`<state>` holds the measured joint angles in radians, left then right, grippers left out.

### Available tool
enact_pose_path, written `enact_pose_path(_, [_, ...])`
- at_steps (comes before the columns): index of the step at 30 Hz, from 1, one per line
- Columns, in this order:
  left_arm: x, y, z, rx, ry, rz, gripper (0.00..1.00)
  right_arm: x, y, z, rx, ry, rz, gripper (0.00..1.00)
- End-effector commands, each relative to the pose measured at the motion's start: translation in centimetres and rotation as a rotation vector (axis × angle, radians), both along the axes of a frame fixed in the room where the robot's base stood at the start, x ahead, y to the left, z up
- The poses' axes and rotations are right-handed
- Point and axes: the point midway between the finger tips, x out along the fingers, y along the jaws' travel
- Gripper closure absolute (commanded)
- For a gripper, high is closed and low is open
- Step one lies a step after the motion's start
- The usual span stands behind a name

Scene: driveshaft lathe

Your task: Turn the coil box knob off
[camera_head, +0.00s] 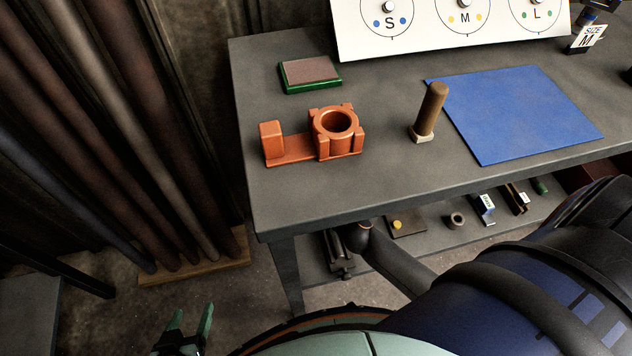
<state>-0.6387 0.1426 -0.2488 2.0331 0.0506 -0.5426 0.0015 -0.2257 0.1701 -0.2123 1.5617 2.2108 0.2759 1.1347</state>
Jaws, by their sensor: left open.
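No coil box or coil box knob can be made out in the head view. My left gripper (194,314) shows at the bottom left, with two green fingers pointing up and spread apart. It is open and nothing shows between the fingers. It is over the floor, to the left of the workbench's front leg and apart from the bench. My right gripper is not in view.
The grey workbench (300,205) holds an orange fixture (290,149), a green-edged block (312,74), an upright brown peg (430,110), a blue mat (520,115) and a white S-M-L panel (430,40). Small parts lie on its lower shelf. Tall pipes (110,130) stand left.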

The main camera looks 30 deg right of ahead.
Motion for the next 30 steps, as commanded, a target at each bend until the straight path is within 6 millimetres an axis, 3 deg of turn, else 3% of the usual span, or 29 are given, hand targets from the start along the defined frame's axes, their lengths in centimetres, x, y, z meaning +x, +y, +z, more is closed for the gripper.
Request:
enact_pose_path(4, [0.03,0.03,0.09,0.000,-0.001,0.001,0.32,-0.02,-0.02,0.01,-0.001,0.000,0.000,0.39])
enact_pose_path(20, [-0.06,0.07,-0.08,0.002,0.003,0.000,0.32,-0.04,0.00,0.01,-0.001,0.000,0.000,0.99])
enact_pose_path(30, [-0.13,0.10,-0.15,0.003,0.005,0.000,0.32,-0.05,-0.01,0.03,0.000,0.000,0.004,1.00])
